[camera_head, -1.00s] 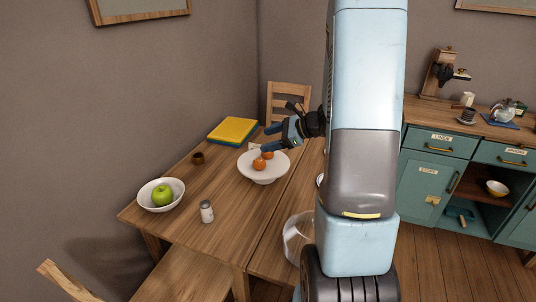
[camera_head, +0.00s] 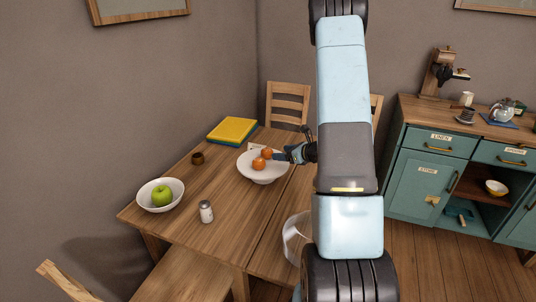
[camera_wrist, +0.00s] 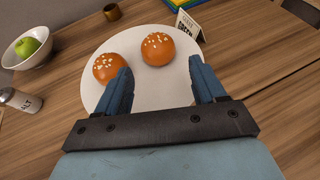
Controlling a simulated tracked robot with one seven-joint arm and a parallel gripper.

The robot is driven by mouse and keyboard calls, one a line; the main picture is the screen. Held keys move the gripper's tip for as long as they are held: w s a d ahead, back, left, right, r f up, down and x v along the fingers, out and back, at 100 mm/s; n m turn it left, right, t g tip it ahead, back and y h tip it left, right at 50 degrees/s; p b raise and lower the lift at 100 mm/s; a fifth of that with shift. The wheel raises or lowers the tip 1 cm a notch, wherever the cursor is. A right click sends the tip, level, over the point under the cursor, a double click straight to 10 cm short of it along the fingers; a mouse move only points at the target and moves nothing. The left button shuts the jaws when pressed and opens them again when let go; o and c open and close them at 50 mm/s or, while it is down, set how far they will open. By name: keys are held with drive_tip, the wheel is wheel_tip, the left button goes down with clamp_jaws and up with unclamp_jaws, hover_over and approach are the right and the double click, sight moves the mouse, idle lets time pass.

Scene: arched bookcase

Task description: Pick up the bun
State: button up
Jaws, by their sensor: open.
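Two orange-brown buns with pale flecks on top sit on a white raised plate (camera_head: 262,177) on the wooden table. In the wrist view, one bun (camera_wrist: 108,67) is at the left, just beyond my left finger, which overlaps its lower edge. The other bun (camera_wrist: 158,48) is farther off, between the lines of my two fingers. In the head view they show as a nearer bun (camera_head: 258,163) and a farther bun (camera_head: 267,153). My gripper (camera_wrist: 160,88) is open and empty over the plate's near part, its blue fingers spread apart. In the head view my gripper (camera_head: 284,155) is at the plate's right side.
A white bowl with a green apple (camera_head: 163,193) and a salt shaker (camera_head: 206,211) stand left of the plate. A small brown cup (camera_head: 198,158), a yellow book stack (camera_head: 232,130) and a small sign (camera_wrist: 187,25) stand beyond. Bare tabletop lies between them.

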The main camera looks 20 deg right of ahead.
sight(271, 151)
drive_tip(key=shift+a+r+x, duration=0.1)
drive_tip(key=shift+x, duration=1.75)
drive_tip(key=shift+a+r+x, duration=0.1)
drive_tip(key=shift+r+x, duration=0.05)
drive_tip(key=shift+x, duration=1.75)
drive_tip(key=c, duration=0.8)
drive_tip(key=shift+r, duration=0.1)
drive_tip(key=shift+c, duration=0.2)
